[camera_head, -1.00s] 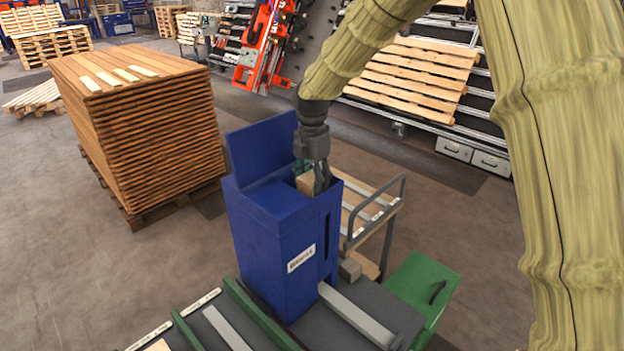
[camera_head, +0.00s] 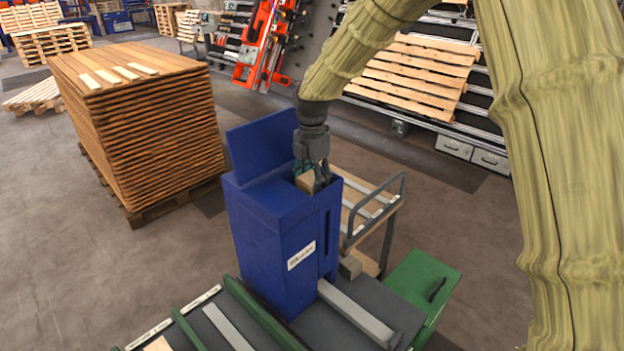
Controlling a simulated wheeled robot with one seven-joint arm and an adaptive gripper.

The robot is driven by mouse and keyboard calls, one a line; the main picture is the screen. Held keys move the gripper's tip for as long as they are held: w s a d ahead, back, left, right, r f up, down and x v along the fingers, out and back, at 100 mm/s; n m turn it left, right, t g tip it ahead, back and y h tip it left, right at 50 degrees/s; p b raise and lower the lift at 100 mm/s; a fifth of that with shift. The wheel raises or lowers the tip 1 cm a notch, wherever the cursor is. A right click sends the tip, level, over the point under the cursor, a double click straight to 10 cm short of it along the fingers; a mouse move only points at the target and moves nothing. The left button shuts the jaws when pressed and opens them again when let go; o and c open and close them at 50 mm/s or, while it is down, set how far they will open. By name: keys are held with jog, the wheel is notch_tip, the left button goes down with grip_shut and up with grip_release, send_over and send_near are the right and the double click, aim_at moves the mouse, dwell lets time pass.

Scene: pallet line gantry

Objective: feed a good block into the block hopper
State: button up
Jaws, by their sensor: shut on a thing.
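The blue block hopper (camera_head: 275,245) stands upright on the grey bench, with a white label on its front and its lid (camera_head: 262,142) raised at the back. My gripper (camera_head: 318,180) points down at the hopper's open top, toward its right side. It is shut on a light wooden block (camera_head: 305,181), which sits at the mouth of the hopper. The block's lower part is hidden by the hopper wall. I cannot tell whether it touches the inside.
A wooden trolley (camera_head: 362,212) with a grey handle stands behind the hopper, a small wood piece (camera_head: 350,267) beside it. A green bin (camera_head: 425,285) is at the right. A tall stack of boards (camera_head: 150,130) stands at the left. Open floor lies between.

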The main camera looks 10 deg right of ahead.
jog(key=o, duration=1.1)
notch_tip(320, 180, up, 12)
jog(key=shift+f, duration=0.1)
dwell(0.8)
